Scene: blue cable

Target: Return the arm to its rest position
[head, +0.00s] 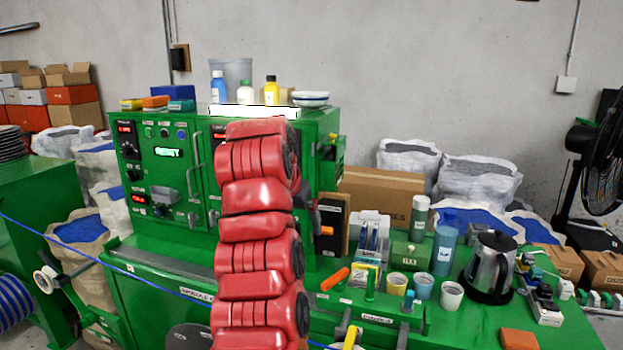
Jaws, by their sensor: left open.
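My left arm (258,225) stands upright in the middle of the head view, its red ribbed links in front of the green machine (160,160). Its gripper is open; I cannot make out its fingertips clearly against the arm and machine. Nothing is seen held in it. A thin blue cable (100,262) runs from the left edge down to the right, passes out of sight behind the arm and shows again low on its right side. My right gripper is not in view.
The green bench to the right holds a kettle (490,267), cups (451,296), a blue bottle (444,250) and an orange block (518,339). Bottles (218,87) stand on the machine. A blue spool (15,302) is at left, a black fan (600,150) at right.

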